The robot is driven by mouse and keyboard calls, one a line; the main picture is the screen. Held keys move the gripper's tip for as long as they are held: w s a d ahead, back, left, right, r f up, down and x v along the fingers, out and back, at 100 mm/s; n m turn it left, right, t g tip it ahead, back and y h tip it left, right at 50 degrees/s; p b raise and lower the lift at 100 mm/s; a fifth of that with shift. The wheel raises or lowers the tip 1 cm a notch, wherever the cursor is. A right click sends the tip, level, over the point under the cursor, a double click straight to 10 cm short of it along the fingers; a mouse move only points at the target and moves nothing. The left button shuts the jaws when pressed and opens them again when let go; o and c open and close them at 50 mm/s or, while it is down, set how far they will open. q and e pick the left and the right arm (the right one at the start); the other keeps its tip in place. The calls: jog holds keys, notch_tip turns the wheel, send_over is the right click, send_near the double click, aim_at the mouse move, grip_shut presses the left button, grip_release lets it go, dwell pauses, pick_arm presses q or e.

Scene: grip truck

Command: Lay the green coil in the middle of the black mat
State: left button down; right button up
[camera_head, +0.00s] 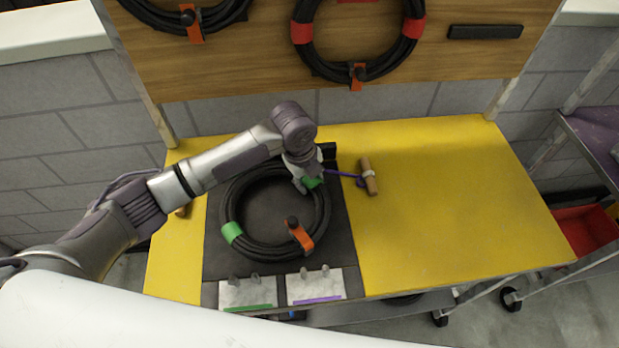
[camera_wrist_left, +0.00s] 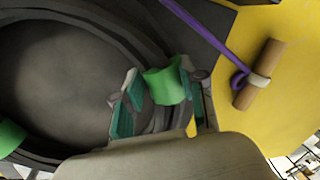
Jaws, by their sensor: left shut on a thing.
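In the left wrist view the green band (camera_wrist_left: 165,86) sits between the two fingers of the left gripper (camera_wrist_left: 152,98). The second green band (camera_head: 231,232) shows at the coil's lower left. My arm hides part of the coil's top. My right gripper is not in view.
An orange-tagged peg (camera_head: 299,236) is at the coil's lower right. A wooden handle with purple cord (camera_head: 368,177) lies right of the mat. Two pale plates (camera_head: 316,286) sit at the front edge. The yellow table (camera_head: 450,210) is clear to the right. Red-banded coil (camera_head: 302,32) hangs on the board.

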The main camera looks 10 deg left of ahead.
pick_arm(q)
jog(key=c, duration=0.6)
grip_release()
jog(key=shift+s+f, duration=0.1)
jog(key=shift+f, duration=0.05)
jog(key=r, duration=0.4)
jog(key=s+a+r, duration=0.1)
jog(key=r, duration=0.7)
jog(key=shift+s+a, duration=0.25)
